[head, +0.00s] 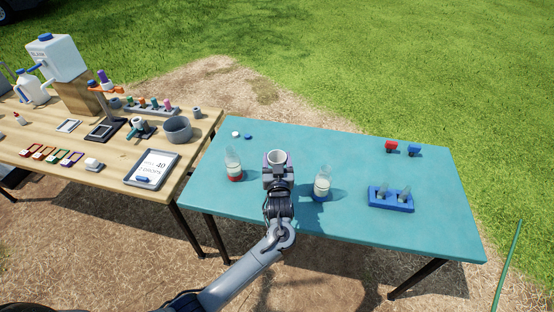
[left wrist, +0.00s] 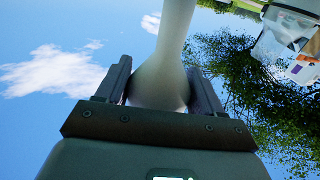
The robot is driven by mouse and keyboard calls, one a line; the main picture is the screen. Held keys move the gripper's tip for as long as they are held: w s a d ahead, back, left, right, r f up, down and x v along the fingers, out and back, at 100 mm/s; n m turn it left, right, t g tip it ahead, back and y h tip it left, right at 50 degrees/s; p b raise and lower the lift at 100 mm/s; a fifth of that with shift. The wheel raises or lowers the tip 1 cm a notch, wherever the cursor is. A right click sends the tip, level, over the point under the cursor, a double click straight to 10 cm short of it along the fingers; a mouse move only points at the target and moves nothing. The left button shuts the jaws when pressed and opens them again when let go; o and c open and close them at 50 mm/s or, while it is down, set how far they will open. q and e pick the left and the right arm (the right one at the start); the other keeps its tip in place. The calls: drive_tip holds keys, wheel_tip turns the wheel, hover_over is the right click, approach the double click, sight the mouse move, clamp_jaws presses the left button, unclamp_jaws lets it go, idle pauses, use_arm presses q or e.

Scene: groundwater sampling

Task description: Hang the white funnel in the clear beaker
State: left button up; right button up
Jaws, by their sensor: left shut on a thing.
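The white funnel (head: 278,156) is held in my left gripper (head: 278,168), above the middle of the teal table, with its open rim facing up. In the left wrist view the funnel (left wrist: 160,72) is a pale tapering shape between the two fingers of the left gripper (left wrist: 160,88), which are shut on it. I cannot make out the clear beaker for certain; part of the table is hidden behind my left gripper and arm. My right gripper is in neither view.
A clear bottle with a red base (head: 234,165) stands left of the gripper, and one with a blue base (head: 322,184) stands right. A blue rack (head: 390,204) is further right. A grey bucket (head: 177,130) stands on the wooden table (head: 118,158).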

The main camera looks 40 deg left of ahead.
use_arm(q)
drive_tip(key=shift+f+b, duration=0.65)
drive_tip(key=shift+f, duration=0.45)
drive_tip(key=shift+f+b, duration=0.45)
drive_tip(key=shift+f, duration=0.25)
drive_tip(key=shift+f+b, duration=0.5)
drive_tip(key=shift+f, duration=0.25)
drive_tip(key=shift+f+b, duration=0.55)
drive_tip(key=shift+f, duration=0.25)
drive_tip(key=o, duration=1.1)
drive_tip(key=shift+d, duration=0.1)
drive_tip(key=shift+s+d, duration=0.15)
drive_tip(key=shift+s, duration=0.05)
drive_tip(key=p+v, duration=0.2)
drive_tip(key=v, duration=0.8)
